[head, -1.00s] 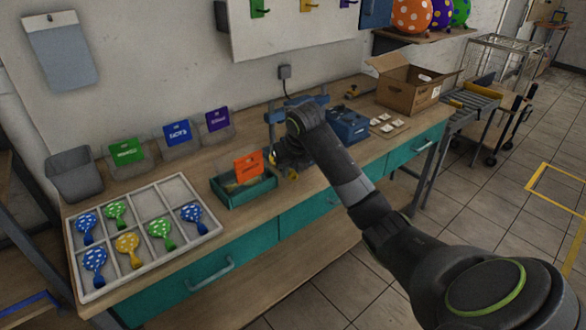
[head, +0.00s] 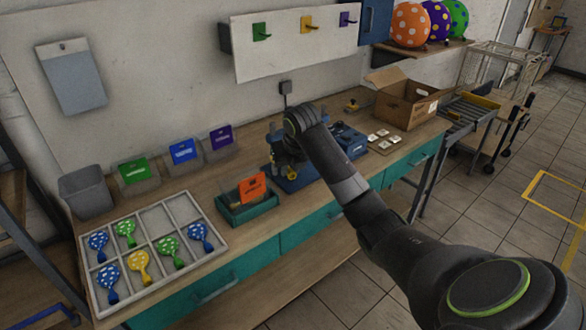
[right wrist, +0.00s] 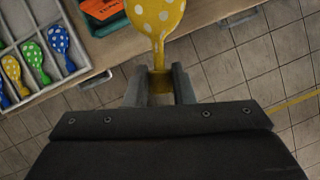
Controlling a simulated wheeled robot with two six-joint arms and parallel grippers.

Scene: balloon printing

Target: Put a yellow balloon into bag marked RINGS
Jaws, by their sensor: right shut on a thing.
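My right gripper (right wrist: 160,88) is shut on the neck of a yellow balloon with white dots (right wrist: 155,18), seen in the right wrist view. In the head view my right gripper (head: 288,160) is over the bench, behind and right of the teal tray, and the held balloon is mostly hidden there. Clear bags with a green card (head: 138,171), a blue card (head: 183,151) and a purple card (head: 221,137) stand along the wall. An orange card (head: 252,188) stands in the teal tray (head: 248,213). The card lettering is too small to read surely. My left gripper is out of view.
A divided white tray (head: 160,290) holds several dotted balloons, one of them yellow (head: 140,264). A grey bin (head: 87,194) stands behind it. A blue machine (head: 347,140) and an open cardboard box (head: 405,103) stand farther right.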

